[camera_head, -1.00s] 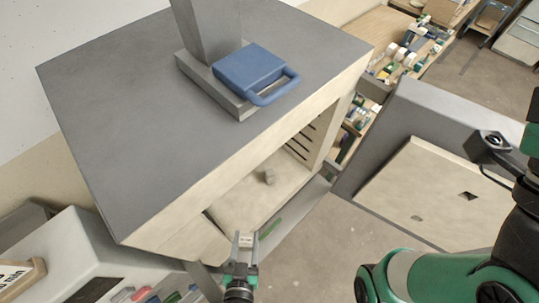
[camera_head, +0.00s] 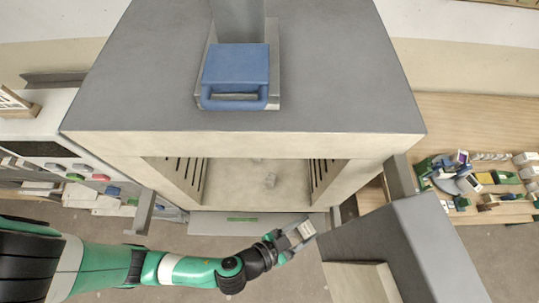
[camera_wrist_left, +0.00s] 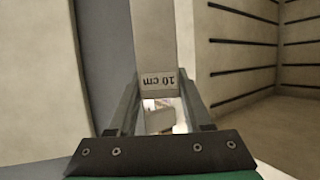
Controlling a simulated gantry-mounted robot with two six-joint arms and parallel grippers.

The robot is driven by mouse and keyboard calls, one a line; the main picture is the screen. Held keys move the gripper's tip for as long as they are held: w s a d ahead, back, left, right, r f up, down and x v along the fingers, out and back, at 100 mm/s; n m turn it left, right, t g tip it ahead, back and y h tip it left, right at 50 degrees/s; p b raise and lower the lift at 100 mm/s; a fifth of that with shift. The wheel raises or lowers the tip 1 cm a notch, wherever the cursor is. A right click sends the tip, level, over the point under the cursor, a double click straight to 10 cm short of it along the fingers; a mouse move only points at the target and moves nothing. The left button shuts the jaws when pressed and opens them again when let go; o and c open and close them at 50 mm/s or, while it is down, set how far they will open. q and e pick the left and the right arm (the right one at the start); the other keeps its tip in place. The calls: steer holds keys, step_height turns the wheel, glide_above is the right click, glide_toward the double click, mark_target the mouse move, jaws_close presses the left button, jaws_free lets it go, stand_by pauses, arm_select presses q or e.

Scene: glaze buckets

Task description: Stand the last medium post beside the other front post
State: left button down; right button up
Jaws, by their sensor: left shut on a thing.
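My left gripper (camera_head: 299,232) is shut on a pale block-like post (camera_head: 306,229), held in front of the kiln's right front corner, outside the chamber. In the left wrist view the post (camera_wrist_left: 156,40) stands between the two fingers and bears a "10 cm" label that reads upside down. The kiln (camera_head: 110,146) is open at the front. Any other posts are hidden or too small to tell. My right gripper is not in view.
The grey kiln door (camera_head: 400,240) stands open at the right, close to the gripper. Slotted side walls (camera_head: 322,176) bound the chamber. A ledge with a green strip (camera_head: 242,219) lies in front. A cluttered wooden bench (camera_head: 500,215) is at the right.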

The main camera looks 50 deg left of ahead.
mark_target(299, 237)
arm_select(q)
steer(key=f+h, duration=0.1)
steer(key=f+m, duration=0.1)
steer(key=f, duration=0.1)
steer(key=d+f+m+h+b, duration=0.1)
steer(key=f, duration=0.1)
steer(key=shift+h, duration=0.3)
steer(key=w+a+f+n+y+b, duration=0.25)
steer(key=a+f, duration=0.45)
steer(key=a, duration=0.4)
steer(key=s+a+f+n+g+y+b, duration=0.1)
steer(key=s+a+f+n+y+b, duration=0.15)
steer(key=a, duration=0.55)
steer(key=s+a+f+n+y+b, duration=0.1)
steer(key=a+f+n+y, duration=0.15)
steer(key=a, duration=0.65)
steer(key=s+a+f+n+g+y+b, duration=0.15)
steer(key=a+f+y, duration=0.25)
steer(key=a, duration=0.4)
steer(key=shift+t+h, duration=0.25)
steer(key=shift+t, duration=0.2)
step_height(299, 237, down, 10)
steer(key=b, duration=1)
steer(key=shift+w, duration=0.15)
steer(key=shift+r, duration=0.2)
steer(key=shift+f, duration=0.1)
steer(key=shift+c, duration=1.6)
jaws_free()
